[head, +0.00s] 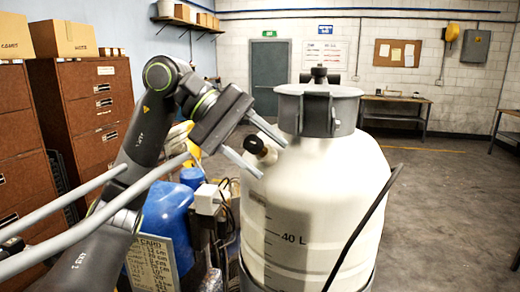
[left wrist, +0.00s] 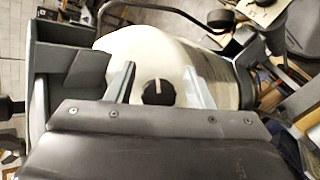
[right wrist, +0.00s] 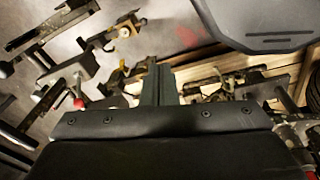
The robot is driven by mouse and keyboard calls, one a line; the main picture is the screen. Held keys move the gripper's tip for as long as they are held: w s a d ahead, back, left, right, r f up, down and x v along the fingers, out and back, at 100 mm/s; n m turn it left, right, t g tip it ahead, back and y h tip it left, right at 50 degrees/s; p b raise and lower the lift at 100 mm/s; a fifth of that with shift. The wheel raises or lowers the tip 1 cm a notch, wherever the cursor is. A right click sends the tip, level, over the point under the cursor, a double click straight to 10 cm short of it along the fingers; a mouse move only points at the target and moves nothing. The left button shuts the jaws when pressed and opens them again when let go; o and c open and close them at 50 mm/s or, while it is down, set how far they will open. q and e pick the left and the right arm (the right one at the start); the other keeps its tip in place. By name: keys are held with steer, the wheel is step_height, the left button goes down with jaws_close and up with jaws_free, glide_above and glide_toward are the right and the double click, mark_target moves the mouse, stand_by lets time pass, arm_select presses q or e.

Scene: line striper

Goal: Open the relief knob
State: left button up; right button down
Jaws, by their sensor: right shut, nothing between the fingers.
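The relief knob (head: 255,145) is a round black knob on the shoulder of the white tank (head: 310,190). It also shows in the left wrist view (left wrist: 158,92), with a pale line across its face. My left gripper (head: 274,161) is open, with one finger on each side of the knob. In the left wrist view a gap shows between the knob and each finger, so it is not gripped. My right gripper (right wrist: 158,85) shows only in the right wrist view, fingers shut together and empty.
A grey collar (head: 318,108) tops the tank close to my left gripper. A black hose (head: 362,235) runs down the tank's right side. A blue tank (head: 165,225) and a sign card (head: 152,262) stand at the left. Floor (head: 450,200) at right is clear.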

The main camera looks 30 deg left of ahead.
arm_select(q)
steer(key=shift+a+r, duration=0.1)
steer(key=shift+a+r, duration=0.15)
steer(key=shift+a, duration=0.1)
steer(key=v, duration=1.6)
steer(key=shift+s+a+r+p, duration=0.15)
steer(key=shift+a+p, duration=0.15)
